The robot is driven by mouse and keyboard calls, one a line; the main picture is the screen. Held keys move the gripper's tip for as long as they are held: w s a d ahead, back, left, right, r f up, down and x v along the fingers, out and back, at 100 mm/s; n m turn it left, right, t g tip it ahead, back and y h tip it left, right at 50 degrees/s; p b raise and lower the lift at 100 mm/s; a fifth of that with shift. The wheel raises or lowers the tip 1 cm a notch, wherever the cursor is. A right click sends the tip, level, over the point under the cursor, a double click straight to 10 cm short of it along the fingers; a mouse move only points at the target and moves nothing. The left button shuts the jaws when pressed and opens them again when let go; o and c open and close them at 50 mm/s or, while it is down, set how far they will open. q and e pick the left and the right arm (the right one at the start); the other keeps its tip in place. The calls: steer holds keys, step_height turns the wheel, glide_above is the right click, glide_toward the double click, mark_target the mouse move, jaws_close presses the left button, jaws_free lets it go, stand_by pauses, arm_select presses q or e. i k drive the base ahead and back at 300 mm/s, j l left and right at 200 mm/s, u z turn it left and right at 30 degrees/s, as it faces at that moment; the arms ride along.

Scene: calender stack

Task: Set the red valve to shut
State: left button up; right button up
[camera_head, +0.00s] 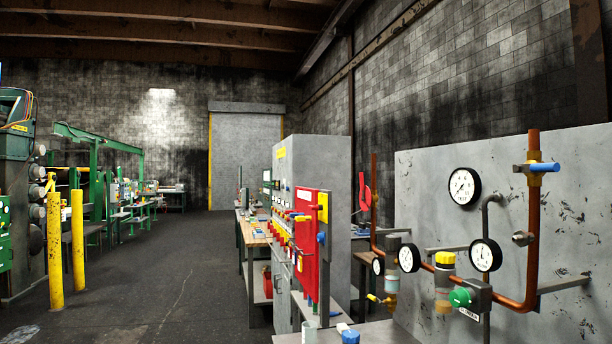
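A red handle (364,191), likely the red valve's, stands upright near the left end of the copper piping, left of the grey panel (560,240). It is small and far off, and I cannot make out its valve body or its setting. Neither of my grippers shows in the head view.
The panel's copper pipe (533,230) carries a blue lever (541,167), a green knob (461,297) and several gauges. A red lockout board (312,240) stands left, by a grey cabinet (320,155). Yellow posts (55,250) stand far left; the floor (170,280) between is clear.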

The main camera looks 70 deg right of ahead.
mark_target(362, 191)
steer(key=i+z, duration=0.4)
steer(key=i+j+z, duration=0.4)
steer(key=i, duration=0.15)
steer(key=i+l+z, duration=0.15)
steer(key=i+z, duration=0.15)
steer(key=z, duration=0.2)
steer(key=i+z, duration=0.3)
steer(key=z, duration=0.15)
steer(key=i+j+z, duration=0.1)
steer(key=i+z, duration=0.2)
steer(key=z, duration=0.2)
steer(key=i+j+z, duration=0.2)
steer(key=z, duration=0.3)
steer(key=i, duration=0.1)
